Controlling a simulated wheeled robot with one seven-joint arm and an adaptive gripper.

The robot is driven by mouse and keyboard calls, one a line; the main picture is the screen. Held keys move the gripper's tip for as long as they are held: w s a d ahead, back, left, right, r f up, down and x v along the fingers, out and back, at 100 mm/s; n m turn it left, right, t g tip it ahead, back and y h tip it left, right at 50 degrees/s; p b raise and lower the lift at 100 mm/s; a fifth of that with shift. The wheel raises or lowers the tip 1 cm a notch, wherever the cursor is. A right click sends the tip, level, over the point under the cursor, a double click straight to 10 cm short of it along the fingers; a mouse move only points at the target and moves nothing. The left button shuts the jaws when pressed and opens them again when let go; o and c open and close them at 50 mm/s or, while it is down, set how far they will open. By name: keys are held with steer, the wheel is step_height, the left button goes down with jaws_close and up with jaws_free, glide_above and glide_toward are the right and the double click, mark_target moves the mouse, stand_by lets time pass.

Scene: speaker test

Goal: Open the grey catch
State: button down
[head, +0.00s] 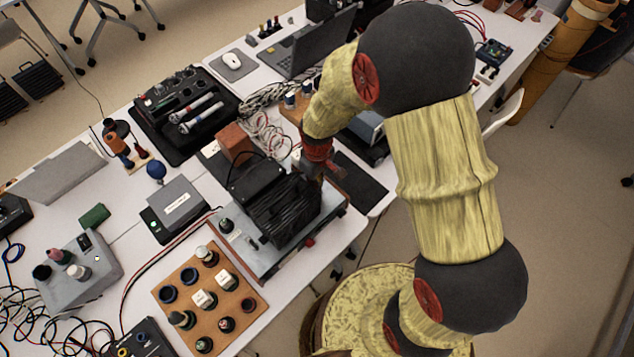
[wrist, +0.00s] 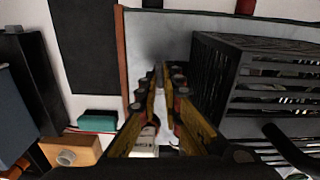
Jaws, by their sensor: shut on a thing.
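My gripper (wrist: 162,76) points at a pale grey panel (wrist: 175,28) in the wrist view, its fingertips close together. It is shut on a small part there, taken to be the grey catch, which the fingertips almost wholly hide. In the head view my gripper (head: 316,168) is at the far right corner of a black slotted housing (head: 285,212) on a grey bench unit (head: 278,258). The slotted housing (wrist: 265,75) stands close to the right of the fingers in the wrist view. I cannot make out whether the catch is open or closed.
An orange-brown block (head: 234,142) stands behind the housing. A wooden board with knobs (head: 208,298) lies in front. A black tray with microphones (head: 185,112) is at the back left.

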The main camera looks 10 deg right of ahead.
steer(key=shift+w, duration=0.1)
stand_by(0.5)
steer(key=c, duration=2)
jaws_free()
steer(key=shift+o, duration=0.2)
step_height(320, 180, up, 12)
steer(key=shift+m, duration=0.3)
